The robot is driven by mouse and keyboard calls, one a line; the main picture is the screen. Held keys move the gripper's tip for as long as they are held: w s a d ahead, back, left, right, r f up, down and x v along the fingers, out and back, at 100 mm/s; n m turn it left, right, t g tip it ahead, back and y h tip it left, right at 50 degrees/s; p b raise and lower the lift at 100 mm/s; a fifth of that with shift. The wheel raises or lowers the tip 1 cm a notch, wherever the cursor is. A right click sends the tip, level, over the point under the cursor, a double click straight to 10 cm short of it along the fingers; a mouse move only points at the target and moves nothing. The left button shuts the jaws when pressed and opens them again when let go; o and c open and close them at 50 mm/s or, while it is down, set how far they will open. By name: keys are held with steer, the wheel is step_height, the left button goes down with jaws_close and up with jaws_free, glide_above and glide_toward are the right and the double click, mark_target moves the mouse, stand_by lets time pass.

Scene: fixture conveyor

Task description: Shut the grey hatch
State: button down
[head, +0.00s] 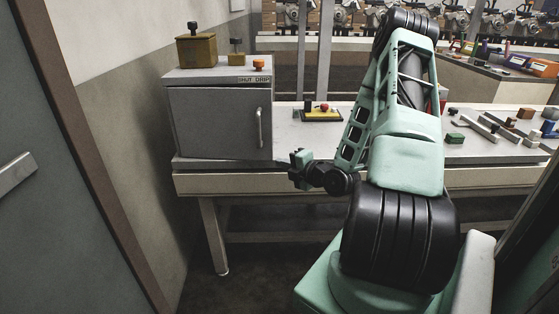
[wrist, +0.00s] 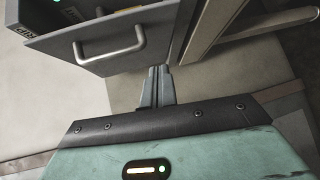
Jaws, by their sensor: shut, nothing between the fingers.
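The grey hatch (head: 215,122) is the front door of a grey cabinet on the left end of the bench. It has a vertical metal handle near its right edge. In the wrist view the hatch (wrist: 120,38) crosses the top, and a dark space shows behind its edge, so it looks ajar; the head view does not show how far. My gripper (head: 297,167) is right of the hatch, near the bench's front edge. In the wrist view my gripper (wrist: 160,71) is shut and empty, its tips close below the hatch and its handle; contact is unclear.
A brass-coloured box (head: 196,51), a small weight and an orange knob (head: 258,64) stand on the cabinet. A yellow base with a red button (head: 323,108) sits on the bench (head: 235,182). Several small parts lie at the right. A wall stands close at the left.

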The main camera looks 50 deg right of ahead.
steer(key=s+t+h+b, duration=0.1)
steer(key=b, duration=0.4)
steer(key=s+d+m+b, duration=0.1)
steer(key=b, duration=0.4)
steer(key=shift+s+d+r+t+h, duration=0.1)
steer(key=shift+d+r+t+h, duration=0.05)
steer(key=shift+r+t+h, duration=0.2)
steer(key=shift+w+f+b, duration=0.1)
steer(key=shift+w+b, duration=0.1)
steer(key=shift+b, duration=0.8)
glide_toward(268, 141)
steer(key=w+a, duration=0.2)
steer(key=w, duration=0.2)
steer(key=shift+w+d+f, duration=0.1)
steer(key=shift+w+d, duration=0.15)
steer(key=shift+d, duration=0.25)
steer(key=shift+w+d, duration=0.25)
steer(key=shift+d, duration=0.3)
steer(key=shift+w+d, duration=0.4)
steer(key=shift+d, duration=0.05)
